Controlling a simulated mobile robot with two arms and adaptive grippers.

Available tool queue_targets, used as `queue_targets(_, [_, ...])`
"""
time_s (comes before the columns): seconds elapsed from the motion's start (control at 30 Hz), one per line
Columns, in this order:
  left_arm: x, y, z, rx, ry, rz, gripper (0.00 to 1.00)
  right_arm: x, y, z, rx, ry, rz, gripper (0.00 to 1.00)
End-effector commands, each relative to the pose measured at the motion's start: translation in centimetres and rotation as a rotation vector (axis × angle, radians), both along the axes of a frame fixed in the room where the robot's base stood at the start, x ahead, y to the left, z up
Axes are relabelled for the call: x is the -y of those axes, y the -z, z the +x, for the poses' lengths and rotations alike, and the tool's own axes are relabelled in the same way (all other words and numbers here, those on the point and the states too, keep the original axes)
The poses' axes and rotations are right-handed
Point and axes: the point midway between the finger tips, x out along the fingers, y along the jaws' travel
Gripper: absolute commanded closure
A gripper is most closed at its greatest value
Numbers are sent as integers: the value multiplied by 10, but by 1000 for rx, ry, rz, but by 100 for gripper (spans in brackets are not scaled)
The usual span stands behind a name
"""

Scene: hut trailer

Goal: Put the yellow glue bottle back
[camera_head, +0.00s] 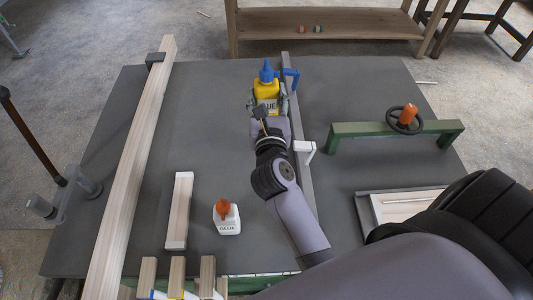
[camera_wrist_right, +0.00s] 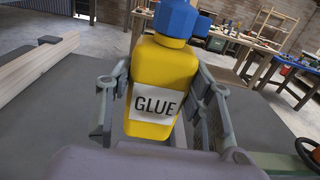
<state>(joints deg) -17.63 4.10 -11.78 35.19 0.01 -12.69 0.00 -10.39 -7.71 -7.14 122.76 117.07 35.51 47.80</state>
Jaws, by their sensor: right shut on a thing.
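The yellow glue bottle (camera_head: 267,88) has a blue cap and a white GLUE label, and it is upright over the far part of the grey table. My right gripper (camera_head: 268,104) is shut on it, with a finger on each side. The bottle fills the middle of the right wrist view (camera_wrist_right: 163,85), where the gripper fingers flank its lower body. Its base is hidden, so I cannot tell whether it touches the table. My left gripper does not show.
A white glue bottle with an orange cap (camera_head: 227,218) stands near a short wooden block (camera_head: 180,210). A long beam (camera_head: 135,160) lies at left. A clamp bar (camera_head: 300,150) runs just right of my gripper. A green stand (camera_head: 390,138) is at right.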

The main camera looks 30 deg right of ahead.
Motion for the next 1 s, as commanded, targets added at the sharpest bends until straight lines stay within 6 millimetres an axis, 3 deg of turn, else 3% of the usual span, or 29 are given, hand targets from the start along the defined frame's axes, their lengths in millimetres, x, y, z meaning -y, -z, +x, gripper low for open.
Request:
queue_targets(0.1, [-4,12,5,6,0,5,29,0,35,-1,-8,0,-1,93])
queue_targets(0.43, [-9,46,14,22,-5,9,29,-1,121,0,-5,-4,-4,93])
queue_targets(1.0, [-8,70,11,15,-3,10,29,0,188,0,-2,-3,-4,93])
